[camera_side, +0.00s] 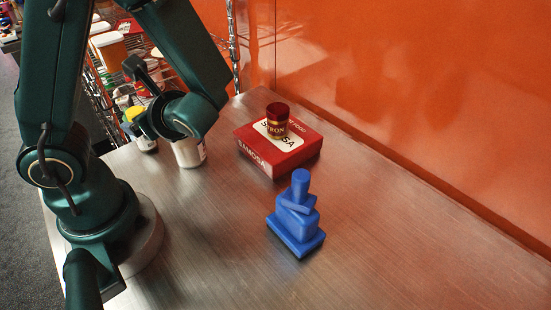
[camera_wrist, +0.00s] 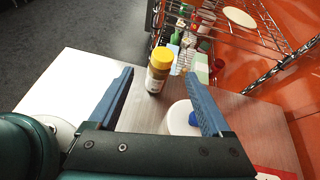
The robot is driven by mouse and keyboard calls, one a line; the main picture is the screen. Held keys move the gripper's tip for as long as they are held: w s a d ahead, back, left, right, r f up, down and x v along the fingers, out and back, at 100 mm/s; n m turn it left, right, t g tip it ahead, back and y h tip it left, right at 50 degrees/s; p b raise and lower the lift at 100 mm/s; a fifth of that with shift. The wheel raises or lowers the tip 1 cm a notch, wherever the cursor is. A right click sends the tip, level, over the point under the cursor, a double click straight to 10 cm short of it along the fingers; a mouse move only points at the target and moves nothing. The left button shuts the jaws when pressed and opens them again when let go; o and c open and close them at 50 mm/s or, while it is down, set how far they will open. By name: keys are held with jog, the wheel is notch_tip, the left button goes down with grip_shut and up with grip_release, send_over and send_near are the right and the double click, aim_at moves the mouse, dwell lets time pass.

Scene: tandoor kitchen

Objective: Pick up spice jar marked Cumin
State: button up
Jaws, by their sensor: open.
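In the side view the yellow-lidded jar (camera_side: 147,144) is partly hidden behind my gripper at the counter's far left edge.
A white tub (camera_side: 189,153) stands close to the jar, under my right finger in the wrist view (camera_wrist: 178,117). A red samosa box (camera_side: 262,158) carries a dark red jar (camera_side: 277,121). A blue stacked object (camera_side: 296,222) stands nearer. A wire rack (camera_wrist: 230,32) lies beyond. The front right is clear.

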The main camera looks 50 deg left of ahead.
aim_at(132, 113)
jog(key=shift+m+y, duration=0.3)
jog(key=shift+m, duration=0.4)
jog(key=x, duration=0.3)
jog(key=f+x, duration=0.1)
jog(key=x, duration=0.2)
jog(key=shift+a+f, duration=0.15)
jog(key=shift+w+r+x, duration=0.1)
jog(key=shift+r+x, duration=0.05)
jog(key=shift+x, duration=1.2)
jog(key=shift+w+r+x, duration=0.1)
jog(key=shift+x, duration=1.3)
grip_shut()
jog(key=shift+r, duration=0.15)
notch_tip(132, 113, up, 10)
